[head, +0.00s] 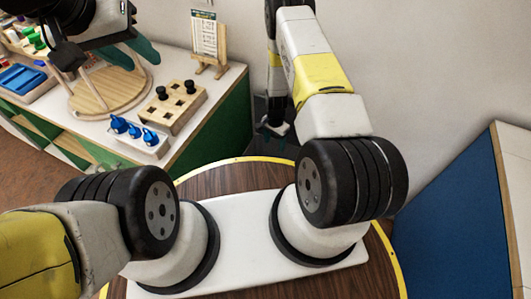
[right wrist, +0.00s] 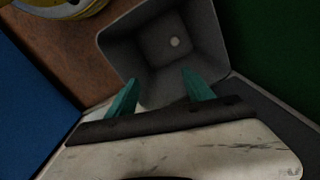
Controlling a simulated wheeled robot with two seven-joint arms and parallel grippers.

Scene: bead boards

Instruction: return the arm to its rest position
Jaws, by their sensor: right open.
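My right arm (head: 320,70) reaches up and away past the table's right end. My right gripper (right wrist: 160,92) is open in the right wrist view, its two teal fingers apart with nothing between them. It hangs over a grey square bin (right wrist: 118,45); it also shows small and low beside the table in the head view (head: 274,128). My left gripper (head: 130,52) is at the upper left over the table, above a round wooden stand (head: 88,97). Its teal fingers look spread and empty, though the arm hides part of it.
The white-topped table (head: 222,88) holds a wooden peg block (head: 172,118), a white tray (head: 148,151) with blue pieces, a blue tray (head: 22,78) and a card on an easel (head: 205,36). A small pale round thing (right wrist: 175,42) lies in the bin. A blue-sided cabinet (head: 450,215) stands right.

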